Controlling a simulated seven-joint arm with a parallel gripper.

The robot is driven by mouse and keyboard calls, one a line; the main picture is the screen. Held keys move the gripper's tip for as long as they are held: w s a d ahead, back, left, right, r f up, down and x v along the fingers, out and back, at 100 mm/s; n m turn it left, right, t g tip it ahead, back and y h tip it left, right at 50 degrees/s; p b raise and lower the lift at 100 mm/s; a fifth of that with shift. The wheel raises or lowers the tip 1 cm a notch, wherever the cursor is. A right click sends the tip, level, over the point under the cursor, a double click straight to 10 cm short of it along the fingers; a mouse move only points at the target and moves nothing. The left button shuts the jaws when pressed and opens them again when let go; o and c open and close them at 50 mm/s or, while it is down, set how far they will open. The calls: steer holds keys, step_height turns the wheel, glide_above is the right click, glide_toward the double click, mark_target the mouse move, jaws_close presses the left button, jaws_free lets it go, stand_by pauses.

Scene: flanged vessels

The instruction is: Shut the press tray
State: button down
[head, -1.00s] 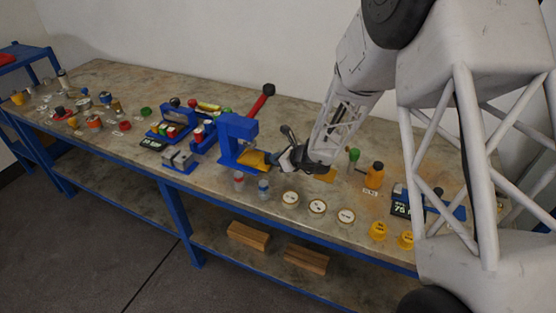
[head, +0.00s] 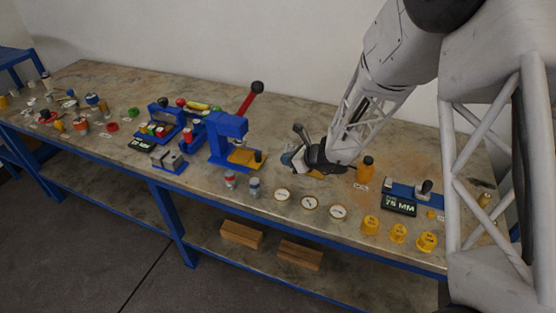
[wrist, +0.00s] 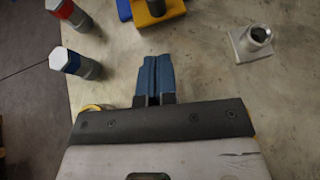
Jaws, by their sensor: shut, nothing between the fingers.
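The blue press (head: 226,135) with a red lever and dark knob stands mid-bench. Its yellow tray (head: 242,157) shows at the base on the right side, with a dark upright piece at its outer end. In the wrist view the yellow tray (wrist: 150,18) and this dark piece are at the top edge, with a bit of blue press to the left. My gripper (head: 287,158) is to the right of the tray, apart from it. In the wrist view its blue fingers (wrist: 152,75) are together and empty, pointing toward the tray across a short gap of bare bench.
A red-capped cylinder (head: 230,180) and a blue-capped cylinder (head: 254,187) stand in front of the press. Several round gauges (head: 310,203) lie nearer the bench edge. An orange bottle (head: 365,170) stands right of my gripper. A grey square-based fitting (wrist: 252,43) is at the wrist view's upper right.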

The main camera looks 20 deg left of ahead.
steer(key=shift+v, duration=2.5)
steer(key=s+d+r+n+g+h, duration=0.2)
steer(key=s+d+r+n+h, duration=0.2)
steer(key=s+d+r+n, duration=0.95)
steer(key=s+d+r+n+t+h, duration=0.1)
steer(key=s+d+r+n+h, duration=0.2)
steer(key=s+d, duration=0.6)
steer(key=s+d+r+n+t+h, duration=0.1)
steer(key=s+d+r+n+h, duration=0.2)
steer(key=s+d, duration=0.7)
steer(key=d+r+h, duration=0.2)
steer(key=d+r, duration=0.2)
steer(key=d, duration=0.3)
steer(key=shift+s+t, duration=0.3)
steer(key=shift+t, duration=0.1)
